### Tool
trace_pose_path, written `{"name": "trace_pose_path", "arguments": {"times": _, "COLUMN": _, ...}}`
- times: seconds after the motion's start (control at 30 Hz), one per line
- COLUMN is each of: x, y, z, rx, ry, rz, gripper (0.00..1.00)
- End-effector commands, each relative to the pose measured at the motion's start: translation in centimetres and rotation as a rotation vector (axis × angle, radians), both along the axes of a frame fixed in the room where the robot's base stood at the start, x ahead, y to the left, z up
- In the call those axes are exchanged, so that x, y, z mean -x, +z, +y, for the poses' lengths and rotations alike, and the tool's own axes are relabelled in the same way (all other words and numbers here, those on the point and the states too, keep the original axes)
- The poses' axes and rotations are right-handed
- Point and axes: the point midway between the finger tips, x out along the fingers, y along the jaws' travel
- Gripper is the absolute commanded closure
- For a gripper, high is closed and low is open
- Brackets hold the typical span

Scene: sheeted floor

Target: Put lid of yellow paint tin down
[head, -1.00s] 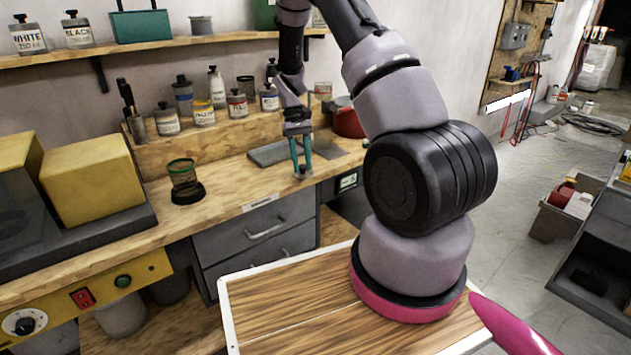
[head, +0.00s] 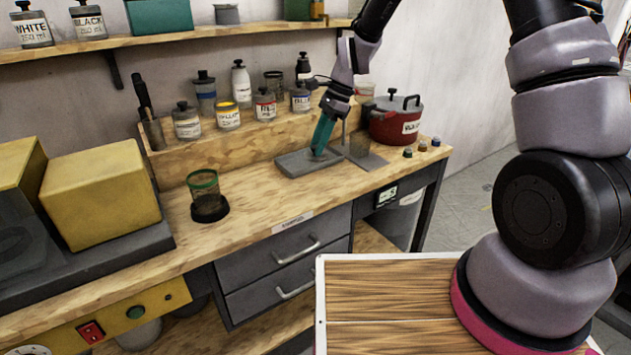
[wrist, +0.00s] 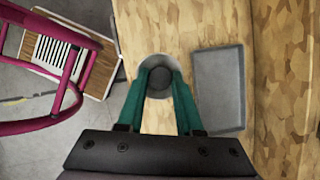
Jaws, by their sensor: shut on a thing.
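My gripper (head: 318,151) has teal fingers and is shut on a small grey round lid, which shows between the fingertips in the wrist view (wrist: 160,77). In the head view the fingers hide most of it. The yellow paint tin (head: 228,115) stands on the wooden rack with its yellow top showing and no dark knob on it. My fingertips are above the bench, in front of the shallow grey tray (head: 292,166) in the head view. In the wrist view the tray (wrist: 218,118) lies right of the fingers. I cannot tell the lid's height above the bench.
Several other paint bottles and tins stand on the rack (head: 235,148). A red pot (head: 391,128) and several small caps (head: 423,147) are at the bench's right end. A green-rimmed mesh cup (head: 204,188) stands left. Bare bench (head: 262,195) lies in front of the tray.

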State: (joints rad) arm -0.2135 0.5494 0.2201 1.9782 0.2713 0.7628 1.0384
Motion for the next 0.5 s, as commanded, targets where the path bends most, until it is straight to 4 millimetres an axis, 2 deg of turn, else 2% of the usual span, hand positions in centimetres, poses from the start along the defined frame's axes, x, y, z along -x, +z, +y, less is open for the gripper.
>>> {"name": "trace_pose_path", "arguments": {"times": 0.07, "x": 0.2, "y": -0.6, "z": 0.3, "rx": 0.002, "ry": -0.019, "rz": 0.002, "gripper": 1.0}}
{"name": "trace_pose_path", "arguments": {"times": 0.3, "x": 0.2, "y": -5.0, "z": 0.3, "rx": 0.002, "ry": -0.026, "rz": 0.006, "gripper": 1.0}}
{"name": "trace_pose_path", "arguments": {"times": 0.5, "x": 0.2, "y": -6.5, "z": 0.4, "rx": 0.002, "ry": -0.024, "rz": 0.002, "gripper": 1.0}}
